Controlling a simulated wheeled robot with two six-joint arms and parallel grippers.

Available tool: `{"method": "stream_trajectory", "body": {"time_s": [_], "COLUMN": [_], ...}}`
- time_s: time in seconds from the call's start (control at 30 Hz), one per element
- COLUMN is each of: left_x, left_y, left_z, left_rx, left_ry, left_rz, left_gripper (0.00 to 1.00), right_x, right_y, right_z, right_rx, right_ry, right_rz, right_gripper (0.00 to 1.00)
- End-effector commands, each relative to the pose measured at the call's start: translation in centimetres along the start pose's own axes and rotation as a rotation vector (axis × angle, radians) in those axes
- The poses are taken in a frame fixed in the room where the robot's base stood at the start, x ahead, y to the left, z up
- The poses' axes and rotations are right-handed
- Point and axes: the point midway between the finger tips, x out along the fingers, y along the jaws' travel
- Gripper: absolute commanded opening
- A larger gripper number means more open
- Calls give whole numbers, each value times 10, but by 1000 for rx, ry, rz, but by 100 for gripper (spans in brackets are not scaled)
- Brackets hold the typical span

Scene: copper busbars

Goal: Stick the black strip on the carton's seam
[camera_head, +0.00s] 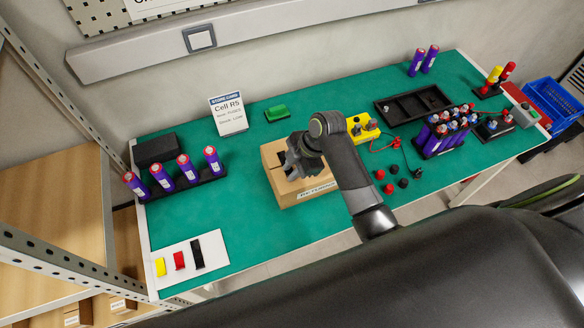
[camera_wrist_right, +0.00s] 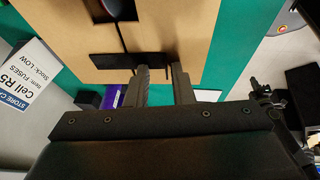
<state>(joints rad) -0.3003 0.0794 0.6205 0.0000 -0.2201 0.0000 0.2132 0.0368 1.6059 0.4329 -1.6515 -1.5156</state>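The carton (camera_head: 279,187) is a brown box on the green table, with a white label on its front side. Its top also fills much of the right wrist view (camera_wrist_right: 190,30). My right gripper (camera_head: 290,170) is over the carton and hides part of its top. In the wrist view its two fingers (camera_wrist_right: 162,75) are apart, with nothing clearly between them. Dark patches, one a flat rectangle (camera_wrist_right: 112,60), show on the carton beside the fingertips; I cannot tell what they are. The black strip (camera_head: 197,252) lies on a white card (camera_head: 210,261) at the table's front left. My left gripper is out of view.
Purple cells in a black holder (camera_head: 180,188) stand at left. A sign (camera_head: 228,114), a black tray (camera_head: 412,104) and a cell pack (camera_head: 440,136) surround the carton. Green table between card and carton is clear.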

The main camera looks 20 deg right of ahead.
Motion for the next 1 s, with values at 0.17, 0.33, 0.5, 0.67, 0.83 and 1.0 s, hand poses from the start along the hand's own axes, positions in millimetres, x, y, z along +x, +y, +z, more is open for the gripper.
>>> {"method": "stream_trajectory", "body": {"time_s": [0.17,0.33,0.5,0.67,0.83,1.0], "left_x": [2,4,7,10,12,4], "left_y": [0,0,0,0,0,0], "left_z": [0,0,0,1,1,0], "left_rx": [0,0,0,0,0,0], "left_ry": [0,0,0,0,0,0], "left_rz": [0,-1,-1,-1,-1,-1], "left_gripper": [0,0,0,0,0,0], "right_x": [0,-24,-64,-105,-142,-167], "right_y": [-6,-4,-2,-1,-1,0], "right_z": [4,4,3,2,2,0], "right_rx": [9,4,0,-2,-2,-1], "right_ry": [-4,-5,-7,-6,-7,-3], "right_rz": [-17,-9,-1,2,2,2], "right_gripper": [26,26,26,26,26,26]}}
